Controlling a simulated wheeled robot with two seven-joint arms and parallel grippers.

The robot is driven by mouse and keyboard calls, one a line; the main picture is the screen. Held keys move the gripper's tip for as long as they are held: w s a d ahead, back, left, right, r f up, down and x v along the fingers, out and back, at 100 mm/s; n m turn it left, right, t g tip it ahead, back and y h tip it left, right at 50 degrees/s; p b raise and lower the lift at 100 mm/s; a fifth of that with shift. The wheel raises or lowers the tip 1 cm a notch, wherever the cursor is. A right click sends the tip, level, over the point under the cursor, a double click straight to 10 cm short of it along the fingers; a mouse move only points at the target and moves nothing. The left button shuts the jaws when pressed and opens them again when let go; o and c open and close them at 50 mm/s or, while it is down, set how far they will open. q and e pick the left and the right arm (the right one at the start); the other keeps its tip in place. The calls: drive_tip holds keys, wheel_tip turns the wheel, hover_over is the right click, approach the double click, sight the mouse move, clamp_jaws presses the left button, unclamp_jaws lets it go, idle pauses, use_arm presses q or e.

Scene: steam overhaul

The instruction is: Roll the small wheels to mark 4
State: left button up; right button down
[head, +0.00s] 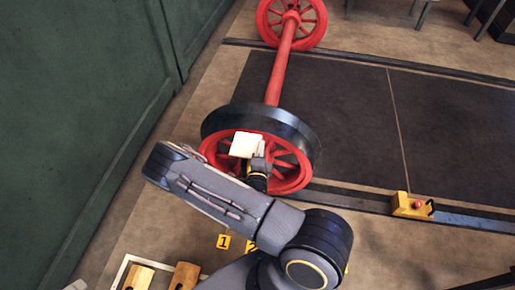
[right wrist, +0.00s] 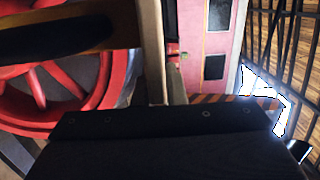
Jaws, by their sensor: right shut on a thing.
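The small wheels (head: 284,72) are a red spoked pair on one red axle. The near wheel has a dark tyre and the far one stands at the top of the head view. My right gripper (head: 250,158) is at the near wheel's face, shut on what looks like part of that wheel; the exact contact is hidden. The right wrist view shows red spokes (right wrist: 62,88) at the left, close to the gripper. A yellow marker (head: 223,241) with the number 1 is on the floor. I cannot make out a mark 4. My left gripper is out of view.
A green wall (head: 85,90) runs along the left. Dark rails (head: 360,200) border a dark floor panel (head: 440,140). Wooden blocks (head: 185,276) lie at bottom left.

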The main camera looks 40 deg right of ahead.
drive_tip(key=shift+s+d, duration=0.4)
drive_tip(key=shift+s, duration=0.05)
drive_tip(key=shift+s+d+p, duration=0.35)
drive_tip(key=shift+s+d, duration=0.6)
drive_tip(key=shift+s, duration=0.1)
drive_tip(key=shift+s+d, duration=0.65)
drive_tip(key=shift+s, duration=0.15)
drive_tip(key=shift+s+d, duration=0.25)
drive_tip(key=shift+s+d+p, duration=0.2)
drive_tip(key=shift+s+p, duration=0.1)
drive_tip(key=shift+s+d, duration=0.75)
drive_tip(key=shift+s, duration=0.1)
drive_tip(key=shift+s+d, duration=0.15)
idle(0.7)
